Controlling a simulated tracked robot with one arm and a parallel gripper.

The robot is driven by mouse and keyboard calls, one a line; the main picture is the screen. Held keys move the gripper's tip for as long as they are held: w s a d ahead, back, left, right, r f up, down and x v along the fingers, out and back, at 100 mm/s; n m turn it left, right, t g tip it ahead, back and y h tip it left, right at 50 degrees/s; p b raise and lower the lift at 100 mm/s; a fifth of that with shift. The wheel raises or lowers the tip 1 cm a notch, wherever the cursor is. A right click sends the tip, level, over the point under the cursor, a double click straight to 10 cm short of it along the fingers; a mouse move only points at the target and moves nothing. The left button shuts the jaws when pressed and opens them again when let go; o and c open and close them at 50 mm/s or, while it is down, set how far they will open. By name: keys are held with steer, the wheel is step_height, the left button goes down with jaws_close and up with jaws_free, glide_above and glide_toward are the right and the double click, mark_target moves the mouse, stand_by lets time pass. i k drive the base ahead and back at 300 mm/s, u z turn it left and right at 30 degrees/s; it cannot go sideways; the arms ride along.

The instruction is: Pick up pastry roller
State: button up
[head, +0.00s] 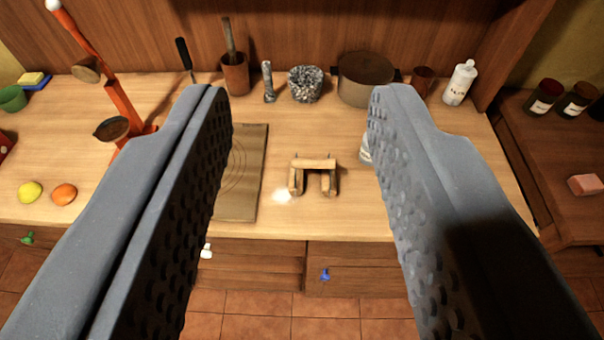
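A small light-wood piece with a short horizontal bar and two darker legs (313,163) rests on the counter near the middle of the view. It looks like the pastry roller, perhaps on a stand; I cannot tell whether bar and legs are one piece. My gripper (296,92) is wide open, its two grey fingers on the left and right of the picture. The wooden piece shows between them, apart from both, and nothing is held.
A cutting board (245,185) lies left of the wooden piece, partly behind the left finger. A whitish container (365,150) is partly hidden by the right finger. A mortar (235,75), a speckled bowl (305,84) and a pot (365,80) stand along the back.

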mark_target(296, 164)
steer(key=u, duration=0.45)
steer(key=k, duration=1.1)
steer(key=u, duration=0.85)
steer(key=i, duration=2)
steer(key=z, duration=1.1)
steer(key=i, duration=0.75)
steer(key=z, duration=0.45)
steer(key=k, duration=0.8)
steer(key=z, duration=0.2)
steer(key=i, duration=0.65)
steer(key=u, duration=0.1)
